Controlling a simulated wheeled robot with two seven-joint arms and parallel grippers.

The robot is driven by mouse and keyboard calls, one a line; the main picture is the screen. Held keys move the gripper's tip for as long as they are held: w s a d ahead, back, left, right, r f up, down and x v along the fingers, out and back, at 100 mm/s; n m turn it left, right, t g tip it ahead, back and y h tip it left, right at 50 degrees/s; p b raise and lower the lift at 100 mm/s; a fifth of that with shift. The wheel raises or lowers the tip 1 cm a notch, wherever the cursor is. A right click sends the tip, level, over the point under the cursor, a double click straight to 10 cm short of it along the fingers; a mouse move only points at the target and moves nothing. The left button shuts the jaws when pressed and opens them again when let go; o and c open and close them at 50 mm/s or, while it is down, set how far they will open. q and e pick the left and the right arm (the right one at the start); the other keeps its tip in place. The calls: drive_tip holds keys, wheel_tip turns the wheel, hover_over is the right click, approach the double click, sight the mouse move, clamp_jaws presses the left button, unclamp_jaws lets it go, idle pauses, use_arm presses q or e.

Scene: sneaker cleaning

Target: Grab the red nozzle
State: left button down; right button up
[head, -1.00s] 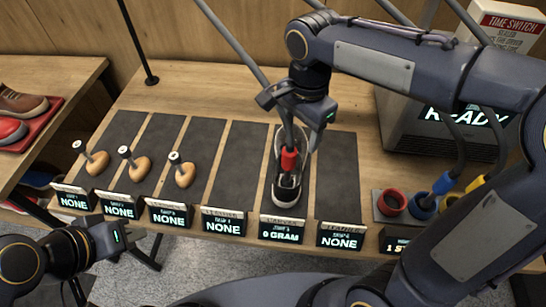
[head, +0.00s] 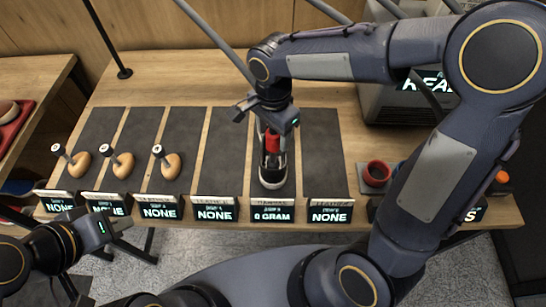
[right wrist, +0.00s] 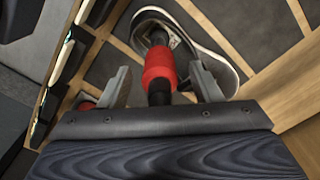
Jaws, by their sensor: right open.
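The red nozzle (head: 272,141) stands over the shoe (head: 271,175) in the head view, just below my right gripper (head: 268,112). In the right wrist view, the red nozzle (right wrist: 159,70) lies between the two fingers of my right gripper (right wrist: 163,88). The gripper is open, with a visible gap on each side of the nozzle. The shoe (right wrist: 222,68) shows behind it. Whether the nozzle touches the shoe cannot be told. My left gripper (head: 118,232) is low at the left, in front of the table, away from the nozzle; its jaw state is unclear.
The shoe's dark mat is labelled 0 GRAM (head: 272,215). A red holder (head: 376,173) is at right. My right arm partly covers the other holders and the READY machine (head: 385,105). A mat left of the shoe is clear.

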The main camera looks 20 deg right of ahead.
clamp_jaws()
idle(0.3)
